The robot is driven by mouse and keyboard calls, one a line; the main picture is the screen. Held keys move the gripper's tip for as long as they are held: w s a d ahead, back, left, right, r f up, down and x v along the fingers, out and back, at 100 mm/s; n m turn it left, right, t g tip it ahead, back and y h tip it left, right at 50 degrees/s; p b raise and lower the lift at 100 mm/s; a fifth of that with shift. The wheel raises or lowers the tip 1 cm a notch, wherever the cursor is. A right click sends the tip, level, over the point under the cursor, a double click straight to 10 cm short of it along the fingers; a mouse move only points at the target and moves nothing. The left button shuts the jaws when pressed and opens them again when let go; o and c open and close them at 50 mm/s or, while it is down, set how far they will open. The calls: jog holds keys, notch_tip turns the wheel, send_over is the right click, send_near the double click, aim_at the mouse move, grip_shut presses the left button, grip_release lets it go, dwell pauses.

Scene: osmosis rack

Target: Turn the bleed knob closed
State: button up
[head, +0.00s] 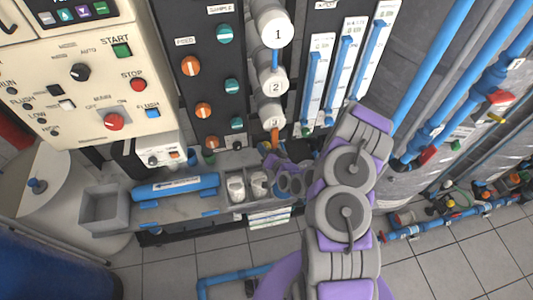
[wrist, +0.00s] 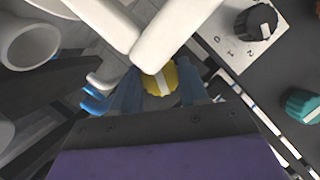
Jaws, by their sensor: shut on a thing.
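A yellow knob (wrist: 160,81) with a pale pointer stripe shows in the wrist view. The stripe runs nearly upright in that picture, and no label on the knob can be read. My gripper (wrist: 158,88) is shut on this knob, with one blue-grey finger on each side of it. My dark gripper body covers the area below the knob in that view. In the head view my arm reaches to the panel's lower part, and its links hide the knob and fingertips.
White pipes (wrist: 160,30) run close above the knob in the wrist view. A black selector knob (wrist: 256,23) and a teal knob (wrist: 300,104) are to the right. In the head view, white filter housings (head: 272,75) and flow meters (head: 345,62) stand close to my arm.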

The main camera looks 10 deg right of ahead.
jog(key=shift+f+m, duration=0.1)
jog(key=shift+m, duration=0.2)
jog(key=o, duration=1.1)
jog(key=shift+d, duration=0.1)
jog(key=shift+c, duration=0.2)
jog(key=p+v, duration=0.9)
jog(key=v, duration=0.8)
jog(key=shift+p, duration=0.35)
jog(key=shift+s+d, duration=0.15)
